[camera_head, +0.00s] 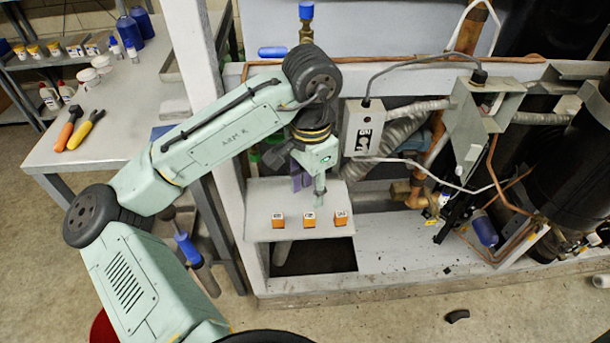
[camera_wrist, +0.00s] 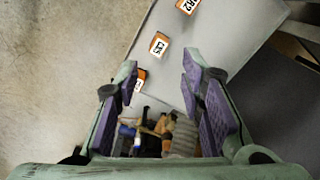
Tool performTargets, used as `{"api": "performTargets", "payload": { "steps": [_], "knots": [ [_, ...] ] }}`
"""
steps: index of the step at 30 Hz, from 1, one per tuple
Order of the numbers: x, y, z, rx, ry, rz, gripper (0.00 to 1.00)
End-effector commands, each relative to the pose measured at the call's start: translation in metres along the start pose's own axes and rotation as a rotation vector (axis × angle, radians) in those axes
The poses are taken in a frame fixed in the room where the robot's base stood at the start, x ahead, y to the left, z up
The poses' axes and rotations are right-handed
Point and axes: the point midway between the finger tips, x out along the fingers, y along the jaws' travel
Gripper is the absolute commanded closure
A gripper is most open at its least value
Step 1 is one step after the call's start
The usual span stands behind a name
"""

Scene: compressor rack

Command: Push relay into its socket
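Three small orange relays with white labelled tops stand apart in a row on a light grey shelf (camera_head: 262,200): a left one (camera_head: 278,220), a middle one (camera_head: 309,219) and a right one (camera_head: 341,218). In the wrist view one relay (camera_wrist: 187,6) is cut by the top edge, one (camera_wrist: 159,45) lies ahead of the fingers, and one (camera_wrist: 140,78) is partly hidden by the left finger. My gripper (camera_head: 309,188) is above the shelf, behind the row. Its purple-padded fingers (camera_wrist: 160,75) are apart with nothing between them. A grey box (camera_head: 363,128) with black marks hangs above; I cannot tell whether it holds the socket.
A white frame post (camera_head: 190,50) stands left of the shelf. Hoses, copper pipes and a black compressor (camera_head: 575,165) crowd the right. The shelf front is clear around the relays.

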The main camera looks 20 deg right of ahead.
Motion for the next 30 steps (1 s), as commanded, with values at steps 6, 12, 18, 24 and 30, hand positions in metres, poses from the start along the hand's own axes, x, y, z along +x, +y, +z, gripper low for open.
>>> {"api": "performTargets", "payload": {
  "steps": [6, 12, 18, 24, 30],
  "knots": [
    [0.023, 0.000, 0.000, -0.001, 0.000, -0.001, 0.64],
    [0.054, 0.000, 0.000, -0.002, 0.001, 0.000, 0.64],
    [0.077, 0.001, 0.000, 0.000, 0.003, 0.002, 0.64],
    [0.088, 0.000, 0.000, 0.000, 0.001, 0.000, 0.64],
    [0.088, 0.000, 0.000, 0.000, 0.001, 0.000, 0.64]
  ]
}}
